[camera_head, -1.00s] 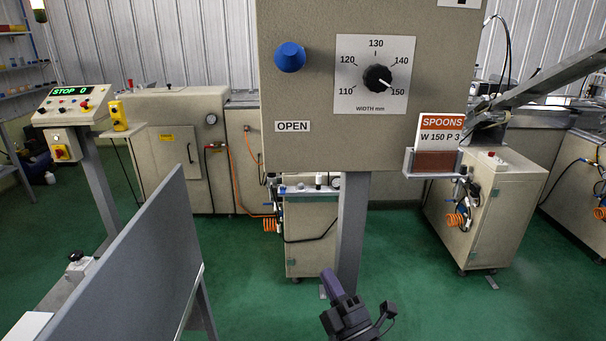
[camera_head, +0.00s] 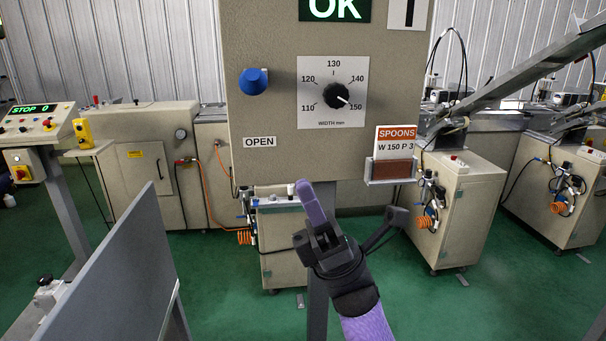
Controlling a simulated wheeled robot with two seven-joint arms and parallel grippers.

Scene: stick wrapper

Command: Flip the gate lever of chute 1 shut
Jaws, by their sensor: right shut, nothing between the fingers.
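A beige box (camera_head: 280,60) fills the upper middle of the head view. A blue knob (camera_head: 253,81) sticks out of its left front face, above a white label reading OPEN (camera_head: 260,142). The knob looks like the lever's end; its shaft cannot be made out. A white plate with a black upright mark like a 1 (camera_head: 407,12) is cut off at the top edge. My right gripper (camera_head: 306,192), purple and black, is shut and empty, pointing up below the box, to the right of and lower than the knob. My left gripper is not in view.
A width dial (camera_head: 336,95) points near 150, and a green OK display (camera_head: 335,8) sits above it. A SPOONS card (camera_head: 396,139) stands in a holder at the box's lower right. A grey panel (camera_head: 110,270) stands at lower left. Beige cabinets stand behind.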

